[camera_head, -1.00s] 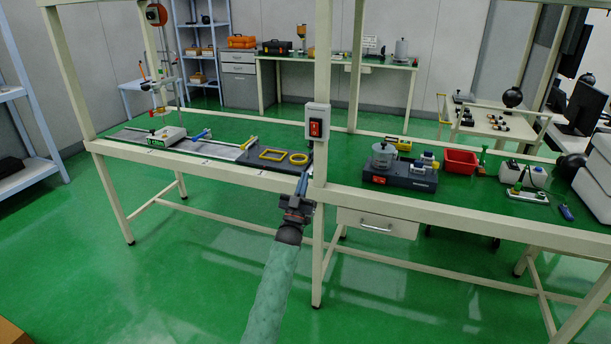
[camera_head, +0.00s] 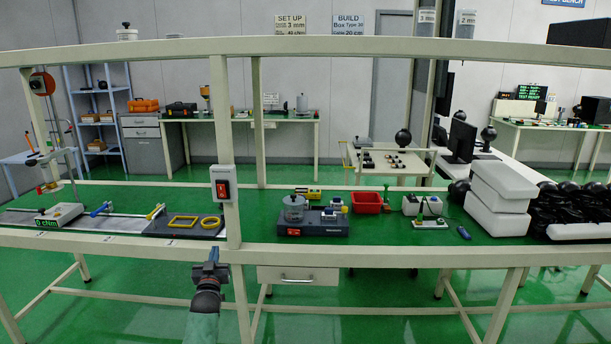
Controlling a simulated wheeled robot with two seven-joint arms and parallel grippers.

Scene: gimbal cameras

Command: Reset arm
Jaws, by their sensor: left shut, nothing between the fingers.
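My left gripper (camera_head: 212,257) is at the end of my arm, which comes up from the bottom of the head view. It is shut and empty. It shows in front of the workbench's (camera_head: 380,258) front rail, just below and left of the post with the red switch box (camera_head: 222,184). I cannot tell whether it touches the bench. My right gripper is out of view.
A drawer (camera_head: 297,275) hangs under the bench. Upright posts and a top rail (camera_head: 340,47) frame it.

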